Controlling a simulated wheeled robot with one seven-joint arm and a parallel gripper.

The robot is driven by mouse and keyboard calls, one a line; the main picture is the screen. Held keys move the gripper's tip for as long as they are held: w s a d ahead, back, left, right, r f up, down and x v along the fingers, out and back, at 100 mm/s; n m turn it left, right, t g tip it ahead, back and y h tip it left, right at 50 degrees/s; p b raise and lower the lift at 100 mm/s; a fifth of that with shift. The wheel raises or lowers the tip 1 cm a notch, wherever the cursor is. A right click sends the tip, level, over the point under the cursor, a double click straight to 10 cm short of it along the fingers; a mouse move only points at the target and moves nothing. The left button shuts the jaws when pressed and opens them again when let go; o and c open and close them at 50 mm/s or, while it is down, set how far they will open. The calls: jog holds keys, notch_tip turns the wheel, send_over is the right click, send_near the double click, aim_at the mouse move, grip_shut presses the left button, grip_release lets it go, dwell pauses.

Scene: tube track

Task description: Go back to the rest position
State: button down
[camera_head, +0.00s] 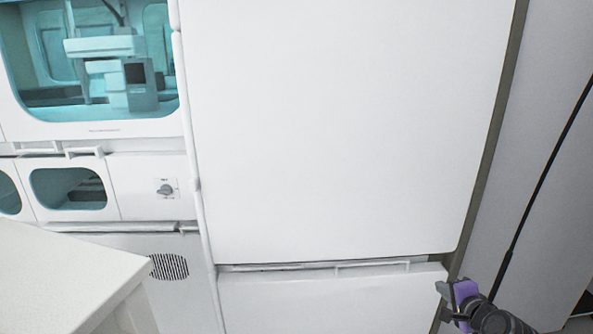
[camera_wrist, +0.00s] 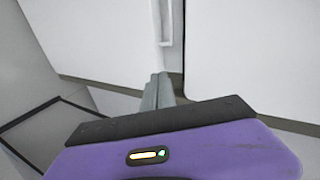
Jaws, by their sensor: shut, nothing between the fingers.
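My gripper (camera_head: 440,301) is at the bottom right of the head view, in front of the lower right part of the white cabinet. Its purple and dark body shows there, with grey fingers pointing left. In the wrist view the grey fingers (camera_wrist: 158,90) are together, with nothing between them. They point at the gap between two white panels. I cannot tell whether the fingertips touch the cabinet.
A large white door (camera_head: 340,120) fills the middle, above a lower white panel (camera_head: 330,303) with a narrow handle strip. A white counter (camera_head: 60,280) stands at lower left. A teal-windowed unit (camera_head: 95,60) is at upper left. A grey wall (camera_head: 545,150) bounds the right.

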jog(key=s+d+r+n+t+h, duration=0.1)
jog(key=s+r+n+t+h, duration=0.15)
jog(key=s+r, duration=0.25)
jog(key=s+a+r+n+y+p, duration=0.1)
jog(key=s+a+n, duration=0.3)
jog(key=s, duration=1.2)
jog(key=s+a+r+n+y+p, duration=0.1)
jog(key=s+a+r+n+p, duration=0.2)
jog(key=s+a, duration=0.8)
jog(key=s+a+r+n+y+p, duration=0.1)
jog(key=s+a+n, duration=0.6)
jog(key=s, duration=1.5)
jog(key=shift+a+r+p, duration=0.45)
jog(key=shift+a+r, duration=0.4)
jog(key=shift+s+g, duration=0.1)
jog(key=shift+g, duration=0.15)
